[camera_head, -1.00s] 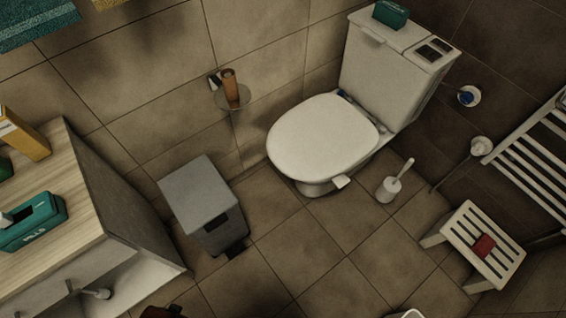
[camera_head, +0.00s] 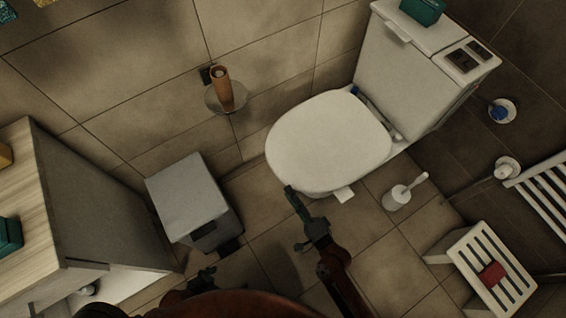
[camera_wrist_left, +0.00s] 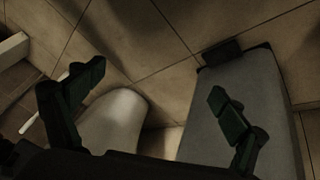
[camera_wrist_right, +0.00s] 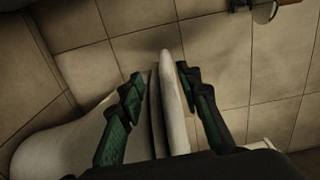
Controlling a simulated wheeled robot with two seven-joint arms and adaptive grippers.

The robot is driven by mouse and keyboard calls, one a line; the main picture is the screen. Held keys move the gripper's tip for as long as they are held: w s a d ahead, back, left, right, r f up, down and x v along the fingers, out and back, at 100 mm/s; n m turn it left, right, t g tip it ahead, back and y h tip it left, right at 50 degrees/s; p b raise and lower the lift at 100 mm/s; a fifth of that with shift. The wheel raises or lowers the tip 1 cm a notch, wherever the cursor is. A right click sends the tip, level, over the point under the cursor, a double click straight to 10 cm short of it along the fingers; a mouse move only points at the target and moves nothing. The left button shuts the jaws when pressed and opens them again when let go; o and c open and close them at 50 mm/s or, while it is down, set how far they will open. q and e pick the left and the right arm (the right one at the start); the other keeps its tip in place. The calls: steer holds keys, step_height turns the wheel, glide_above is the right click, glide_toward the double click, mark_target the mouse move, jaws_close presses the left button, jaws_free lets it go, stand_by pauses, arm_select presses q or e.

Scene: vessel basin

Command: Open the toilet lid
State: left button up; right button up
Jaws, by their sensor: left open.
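The white toilet lid (camera_head: 330,140) lies closed on the toilet in the head view. My right gripper (camera_head: 294,202) is at the lid's near front edge. In the right wrist view the lid's rim (camera_wrist_right: 173,85) shows edge-on between the spread fingers of my right gripper (camera_wrist_right: 158,82). I cannot tell whether a finger touches it. My left gripper (camera_head: 203,279) is low near the bottom of the head view, in front of the bin. Its fingers are apart and empty in the left wrist view (camera_wrist_left: 156,82), where the toilet's pale base (camera_wrist_left: 113,122) also shows.
A grey pedal bin (camera_head: 188,195) stands left of the toilet. A toilet brush (camera_head: 400,195) and a slatted stool (camera_head: 480,268) with a red item stand to the right. A wooden-topped cabinet (camera_head: 30,200) is at the left. A wall shelf (camera_head: 226,98) sits above the bin.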

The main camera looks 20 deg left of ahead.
mark_target(279, 173)
steer(key=shift+m, duration=0.3)
steer(key=x, duration=0.5)
steer(key=b+x, duration=0.1)
steer(key=x, duration=0.2)
steer(key=shift+w+d+r, duration=0.3)
steer(key=shift+w+d, duration=0.05)
steer(key=shift+w+a, duration=0.35)
steer(key=shift+a, duration=0.1)
arm_select(q)
steer(key=shift+w+d+f+t, duration=0.2)
steer(key=shift+w+f+t, duration=0.2)
steer(key=shift+w+f, duration=0.35)
arm_select(e)
steer(key=shift+c, duration=0.5)
arm_select(q)
steer(key=shift+s, duration=0.1)
arm_select(e)
jaws_close()
